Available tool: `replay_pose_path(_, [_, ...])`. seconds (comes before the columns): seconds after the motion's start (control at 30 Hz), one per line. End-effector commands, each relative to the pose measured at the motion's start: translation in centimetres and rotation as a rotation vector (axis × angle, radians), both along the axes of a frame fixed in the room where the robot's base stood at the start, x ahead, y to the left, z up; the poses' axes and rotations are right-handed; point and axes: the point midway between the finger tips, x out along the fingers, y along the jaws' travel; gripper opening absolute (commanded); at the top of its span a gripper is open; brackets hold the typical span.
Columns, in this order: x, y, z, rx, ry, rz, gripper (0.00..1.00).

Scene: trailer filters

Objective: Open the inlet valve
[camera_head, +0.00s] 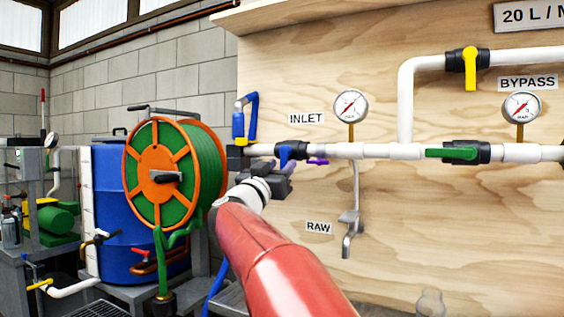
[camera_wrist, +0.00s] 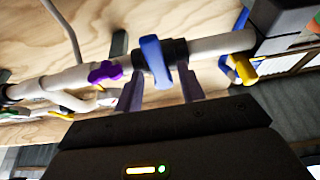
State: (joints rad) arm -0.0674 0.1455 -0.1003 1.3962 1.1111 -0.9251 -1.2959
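The inlet valve (camera_head: 296,149) is a black body on the white pipe, left of the gauge and below the INLET label (camera_head: 306,119). Its blue handle (camera_head: 284,155) points across the pipe and is partly hidden by my gripper in the head view. The blue handle (camera_wrist: 156,62) shows clearly in the wrist view, also crosswise to the pipe. My gripper (camera_head: 280,172) is just below and in front of the valve. Its fingers (camera_wrist: 160,90) are spread, one on each side of the handle in the wrist picture. I cannot tell whether they touch it.
A small purple handle (camera_head: 317,162) sits right beside the inlet valve. A metal sample spout (camera_head: 348,222) hangs near the RAW label. A green-handled valve (camera_head: 452,153) and a yellow-handled bypass valve (camera_head: 470,68) are farther right. A hose reel (camera_head: 160,174) stands left of my arm.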

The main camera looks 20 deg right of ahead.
Motion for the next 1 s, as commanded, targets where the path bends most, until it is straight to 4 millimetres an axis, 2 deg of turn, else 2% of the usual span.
replay_pose_path(0.2, [1.3,-1.8,0.9,-0.001,0.0,-0.001,0.39])
replay_pose_path(0.53, [1.5,-2.0,1.0,-0.001,0.0,0.001,0.38])
replay_pose_path(0.8, [1.5,-2.0,1.0,-0.001,0.0,0.001,0.02])
replay_pose_path(0.83, [1.5,-2.0,1.0,-0.001,0.0,0.001,0.0])
replay_pose_path(1.0, [1.5,-2.0,1.0,-0.001,0.0,0.001,0.0])
